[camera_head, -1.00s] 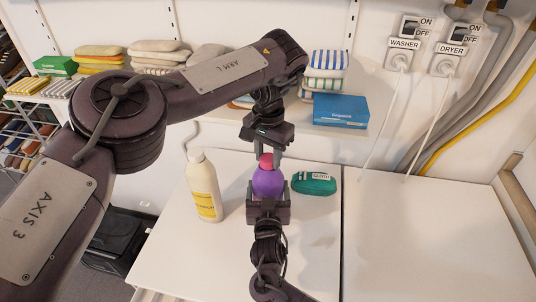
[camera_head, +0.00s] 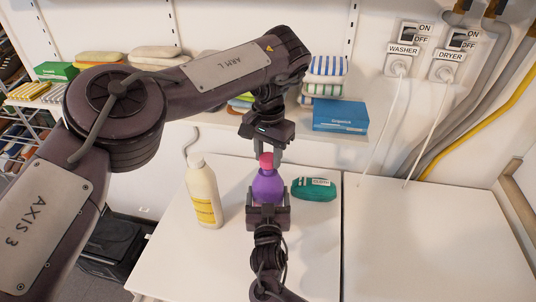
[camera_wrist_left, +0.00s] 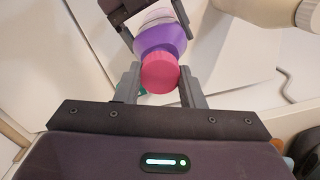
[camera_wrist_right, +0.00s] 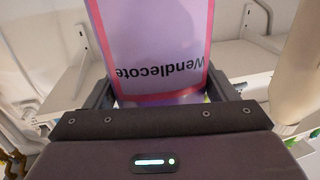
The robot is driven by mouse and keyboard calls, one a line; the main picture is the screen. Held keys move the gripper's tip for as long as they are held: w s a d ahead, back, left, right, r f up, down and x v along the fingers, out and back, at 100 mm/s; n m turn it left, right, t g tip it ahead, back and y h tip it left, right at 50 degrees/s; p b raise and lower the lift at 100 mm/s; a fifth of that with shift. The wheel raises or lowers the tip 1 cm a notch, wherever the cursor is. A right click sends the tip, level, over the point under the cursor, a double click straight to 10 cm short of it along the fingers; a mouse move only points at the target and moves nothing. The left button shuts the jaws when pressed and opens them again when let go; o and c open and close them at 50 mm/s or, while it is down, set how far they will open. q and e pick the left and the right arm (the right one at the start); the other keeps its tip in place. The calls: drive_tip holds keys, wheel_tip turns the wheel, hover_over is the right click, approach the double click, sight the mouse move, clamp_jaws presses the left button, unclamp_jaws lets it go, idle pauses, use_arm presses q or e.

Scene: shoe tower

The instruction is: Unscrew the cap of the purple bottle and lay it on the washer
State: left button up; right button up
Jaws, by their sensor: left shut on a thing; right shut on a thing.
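The purple bottle (camera_head: 268,187) stands upright on the white washer top (camera_head: 235,240), left of the seam between the two machines. Its pink-red cap (camera_head: 266,160) is at its top; the left wrist view shows the cap (camera_wrist_left: 160,73) over the purple neck. My left gripper (camera_head: 268,155) comes down from above and is shut on the cap, one finger on each side. My right gripper (camera_head: 268,208) is shut on the bottle's body from the front; its wrist view shows the label (camera_wrist_right: 155,60) between the fingers. I cannot tell whether the cap is still threaded on.
A cream bottle with a yellow label (camera_head: 203,195) stands to the left. A shelf behind holds folded towels (camera_head: 327,75) and a blue box (camera_head: 340,114). The dryer top (camera_head: 430,240) is clear.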

sight(268, 157)
use_arm(q)
drive_tip(key=shift+r, duration=2)
use_arm(e)
drive_tip(key=o, duration=1.9)
drive_tip(key=shift+s, duration=0.1)
